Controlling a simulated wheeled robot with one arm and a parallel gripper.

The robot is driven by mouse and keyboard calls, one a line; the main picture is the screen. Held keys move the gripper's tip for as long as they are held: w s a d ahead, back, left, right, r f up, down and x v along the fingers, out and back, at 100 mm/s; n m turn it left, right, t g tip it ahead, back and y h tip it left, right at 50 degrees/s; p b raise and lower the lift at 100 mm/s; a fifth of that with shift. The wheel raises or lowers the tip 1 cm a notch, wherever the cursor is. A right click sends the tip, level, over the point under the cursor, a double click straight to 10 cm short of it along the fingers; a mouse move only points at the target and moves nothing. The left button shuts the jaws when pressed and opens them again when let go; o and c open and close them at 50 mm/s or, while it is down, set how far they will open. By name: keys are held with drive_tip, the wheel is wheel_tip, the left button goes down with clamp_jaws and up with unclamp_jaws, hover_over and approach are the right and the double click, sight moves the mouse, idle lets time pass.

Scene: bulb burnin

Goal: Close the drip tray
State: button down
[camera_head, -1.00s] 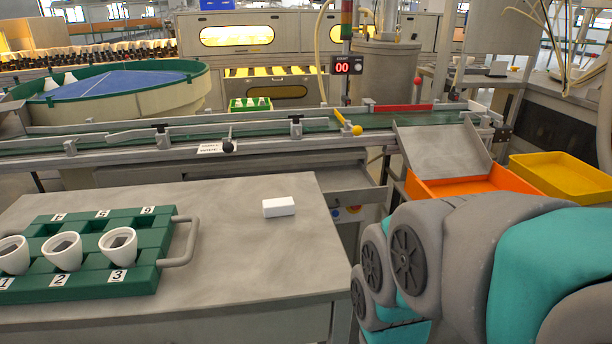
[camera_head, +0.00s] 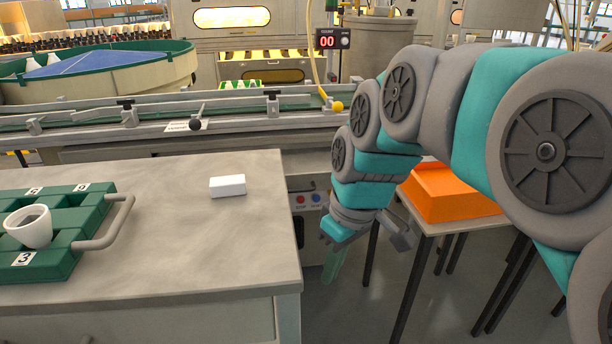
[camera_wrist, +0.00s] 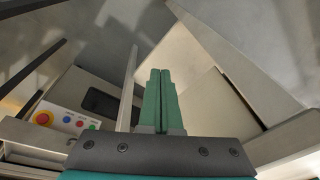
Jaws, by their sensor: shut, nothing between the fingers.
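The drip tray seems to be the shallow grey drawer (camera_head: 306,163) under the conveyor, beyond the table's right side. My arm covers most of it in the head view, so I cannot tell how far out it stands. My gripper (camera_head: 333,266) points down, low in the gap right of the table and in front of the tray and button panel. In the wrist view its green fingers (camera_wrist: 160,98) are together with nothing between them. A pale flat panel (camera_wrist: 205,105) is right of the fingers; I cannot tell whether it is the tray or whether they touch.
The grey table (camera_head: 210,235) on the left holds a white block (camera_head: 228,186) and a green rack (camera_head: 60,262) with a cup (camera_head: 29,228). A button panel (camera_wrist: 68,120) is left of the fingers.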

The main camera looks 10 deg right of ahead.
drive_tip(key=w+d+r+n+t+y+b, duration=0.1)
drive_tip(key=w+d+r+n+t+b, duration=0.15)
drive_tip(key=w, duration=0.55)
drive_tip(key=w+d+r+n+t+y+b, duration=0.15)
drive_tip(key=w+n+b, duration=0.25)
drive_tip(key=w, duration=0.5)
drive_tip(key=w+d+r+n+t+b, duration=0.1)
drive_tip(key=w+d+n+b, duration=0.2)
drive_tip(key=w, duration=0.5)
drive_tip(key=b, duration=0.1)
approach(303, 182)
drive_tip(key=shift+x, duration=2.45)
